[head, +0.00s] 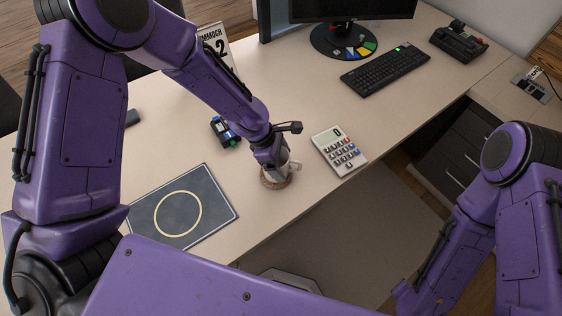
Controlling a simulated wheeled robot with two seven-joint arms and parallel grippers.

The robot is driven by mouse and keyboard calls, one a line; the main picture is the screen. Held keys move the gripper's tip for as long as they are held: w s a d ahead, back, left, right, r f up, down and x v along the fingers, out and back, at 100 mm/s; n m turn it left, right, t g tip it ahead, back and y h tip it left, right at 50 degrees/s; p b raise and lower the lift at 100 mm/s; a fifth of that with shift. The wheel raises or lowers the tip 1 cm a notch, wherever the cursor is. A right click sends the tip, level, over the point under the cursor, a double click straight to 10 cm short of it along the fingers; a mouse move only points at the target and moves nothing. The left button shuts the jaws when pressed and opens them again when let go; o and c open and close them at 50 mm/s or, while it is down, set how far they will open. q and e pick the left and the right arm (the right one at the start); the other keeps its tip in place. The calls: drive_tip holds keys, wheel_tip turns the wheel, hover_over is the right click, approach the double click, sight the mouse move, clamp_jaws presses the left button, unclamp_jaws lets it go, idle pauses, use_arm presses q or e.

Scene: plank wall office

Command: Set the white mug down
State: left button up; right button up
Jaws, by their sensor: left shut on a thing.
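The white mug (283,174) is at the middle of the desk, near its front edge, and looks upright. Its handle points right. My left gripper (272,158) comes down on it from above and is shut on it, covering much of its top. A round brown coaster (272,186) shows directly under the mug. I cannot tell whether the mug rests on it or is just above it. A dark mat with a pale ring (209,230) lies to the left, with nothing on it. My right arm shows at the right, but its gripper is out of view.
A calculator (340,150) lies right of the mug. A keyboard (385,69), a monitor (350,8) and a black device (458,43) stand farther back. The desk between is clear.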

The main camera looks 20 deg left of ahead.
use_arm(q)
drive_tip(key=shift+f, duration=0.15)
drive_tip(key=o, duration=1)
drive_tip(key=shift+o, duration=0.2)
drive_tip(key=v, duration=1.2)
